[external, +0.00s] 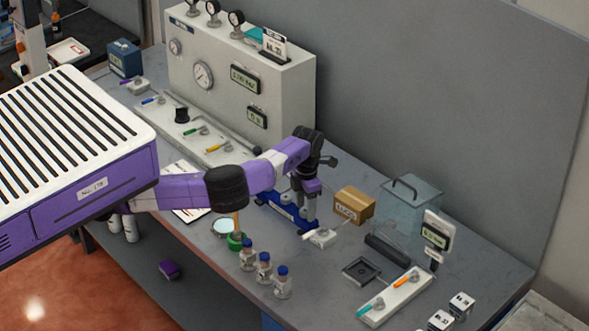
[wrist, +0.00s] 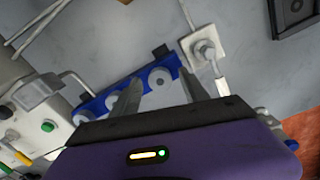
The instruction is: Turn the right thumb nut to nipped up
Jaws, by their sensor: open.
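The blue bar-shaped part (wrist: 138,82) lies on the grey bench and carries pale round nuts in a row. The rightmost nut (wrist: 160,77) in the wrist view appears between my fingertips. Another round nut (wrist: 113,101) sits to its left, partly behind my left finger. My gripper (wrist: 160,82) is open, with one finger on each side of the rightmost nut in the picture. I cannot tell whether either finger touches it. In the external view my gripper (external: 309,218) points down at the right end of the blue part (external: 272,200); the arm hides much of it.
A small white block (external: 321,238) with a lever stands close by my gripper. A cardboard box (external: 354,205) and a clear bin (external: 412,205) stand to the right. Several blue-capped bottles (external: 264,267) stand in front. The grey panel with gauges (external: 240,80) rises behind.

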